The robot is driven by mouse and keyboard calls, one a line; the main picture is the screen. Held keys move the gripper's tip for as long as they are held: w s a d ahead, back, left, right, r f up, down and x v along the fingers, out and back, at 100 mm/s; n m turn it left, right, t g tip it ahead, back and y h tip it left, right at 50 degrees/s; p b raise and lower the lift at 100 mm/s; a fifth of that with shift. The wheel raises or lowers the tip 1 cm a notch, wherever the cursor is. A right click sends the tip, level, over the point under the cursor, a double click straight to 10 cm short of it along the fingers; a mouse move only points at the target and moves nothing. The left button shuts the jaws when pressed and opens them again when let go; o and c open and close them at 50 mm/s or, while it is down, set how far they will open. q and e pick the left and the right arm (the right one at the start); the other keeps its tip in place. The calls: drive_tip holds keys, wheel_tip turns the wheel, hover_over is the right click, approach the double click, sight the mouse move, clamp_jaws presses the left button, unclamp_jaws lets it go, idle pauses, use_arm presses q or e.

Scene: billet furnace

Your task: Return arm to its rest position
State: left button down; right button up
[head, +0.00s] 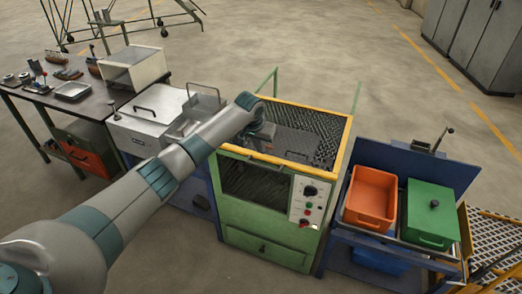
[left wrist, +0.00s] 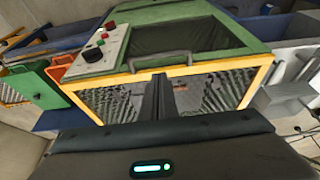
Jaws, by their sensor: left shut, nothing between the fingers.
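My left arm comes in from the left in the head view and reaches to the green furnace cabinet (head: 262,236) with the yellow top frame. My left gripper (head: 262,137) is at the left part of the mesh-lined top opening; whether it touches anything there cannot be told. In the left wrist view the two dark fingers (left wrist: 160,92) are together with nothing between them. Behind them are the yellow frame (left wrist: 250,84), a grey handle (left wrist: 158,60) and the mesh-walled interior. My right gripper is in neither view.
Right of the furnace, a blue stand holds an orange bin (head: 370,197) and a green lidded box (head: 430,212). Left of it are a white unit with a handle (head: 150,112) and a dark table (head: 95,104) with small parts. Open floor lies behind.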

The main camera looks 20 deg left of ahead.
use_arm(q)
drive_tip(key=shift+w, duration=0.1)
idle(0.4)
